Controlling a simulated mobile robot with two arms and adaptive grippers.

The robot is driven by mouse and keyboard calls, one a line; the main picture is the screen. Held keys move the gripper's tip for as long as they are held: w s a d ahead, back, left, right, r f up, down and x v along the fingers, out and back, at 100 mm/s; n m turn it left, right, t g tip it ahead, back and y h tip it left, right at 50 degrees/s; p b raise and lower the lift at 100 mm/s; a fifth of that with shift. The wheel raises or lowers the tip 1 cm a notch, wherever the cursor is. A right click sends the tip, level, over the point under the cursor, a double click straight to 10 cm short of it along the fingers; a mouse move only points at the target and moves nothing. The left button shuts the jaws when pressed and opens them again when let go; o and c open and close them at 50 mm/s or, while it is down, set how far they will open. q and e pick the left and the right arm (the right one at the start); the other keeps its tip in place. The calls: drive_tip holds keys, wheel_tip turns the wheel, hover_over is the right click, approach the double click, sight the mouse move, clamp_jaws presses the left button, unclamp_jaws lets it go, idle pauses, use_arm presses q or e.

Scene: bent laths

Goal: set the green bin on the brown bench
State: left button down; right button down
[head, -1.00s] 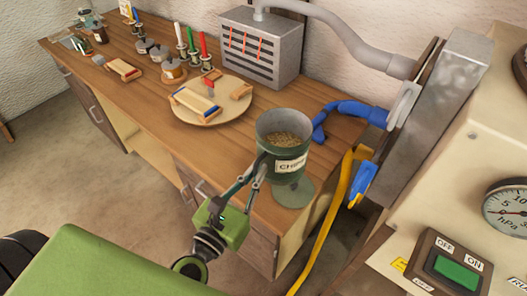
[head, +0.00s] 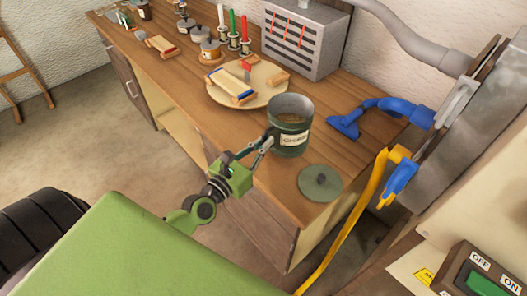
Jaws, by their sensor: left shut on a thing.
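The green bin (head: 285,140), a round dark-green can with a pale label and contents inside, is upright over the near right part of the brown bench (head: 230,128). My left gripper (head: 268,141) is shut on the bin's left side, its arm coming in from the lower left. I cannot tell whether the bin's base touches the bench top. My right gripper is out of view.
A flat green lid (head: 320,183) lies at the bench's near right corner. A blue nozzle (head: 345,124) is right of the bin, a round board (head: 222,99) with wooden pieces behind-left. A grey vented box (head: 302,40) stands at the back. A yellow strap (head: 362,205) hangs beyond the right edge.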

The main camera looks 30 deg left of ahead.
use_arm(q)
wheel_tip(320, 180, down, 3)
drive_tip(key=shift+w+a+f+b, duration=0.1)
drive_tip(key=shift+b, duration=0.25)
drive_tip(key=shift+f, duration=0.1)
drive_tip(key=c, duration=2.2)
unclamp_jaws()
drive_tip(key=shift+s+a+b, duration=0.25)
drive_tip(key=shift+s+b, duration=0.3)
drive_tip(key=shift+s, duration=1.45)
drive_tip(key=shift+s+a+b, duration=0.25)
drive_tip(key=shift+s+b, duration=0.25)
drive_tip(key=shift+s, duration=1.5)
drive_tip(key=shift+s+a+b, duration=0.25)
drive_tip(key=shift+s+b, duration=0.3)
drive_tip(key=shift+s, duration=1.45)
